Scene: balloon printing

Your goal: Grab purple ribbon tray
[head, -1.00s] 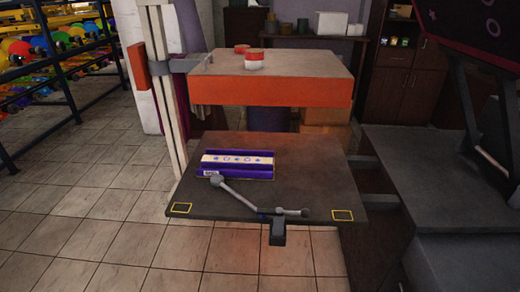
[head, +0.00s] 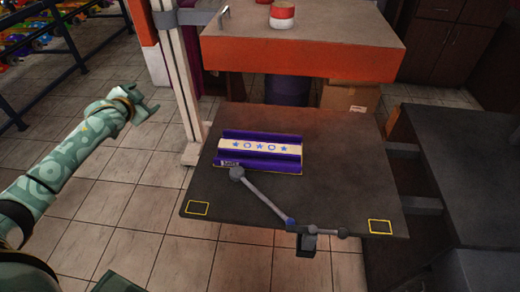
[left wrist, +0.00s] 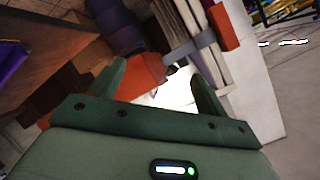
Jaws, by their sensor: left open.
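The purple ribbon tray (head: 261,158) lies on the dark lower platform (head: 345,165). It holds a pale strip (head: 258,146) with blue stars and rings. In the left wrist view a purple piece at the left edge (left wrist: 10,60) looks like part of the tray. My left gripper (head: 146,105) is open and empty, in the air left of the platform and apart from the tray. Its two green fingers (left wrist: 160,80) stand apart in the left wrist view. My right gripper is not in view.
A grey jointed lever (head: 262,196) lies across the platform's front, close to the tray's front left corner. An orange-edged upper plate (head: 300,58) overhangs the back, carrying a red and white roll (head: 282,16). A post (head: 180,95) stands between my gripper and the platform.

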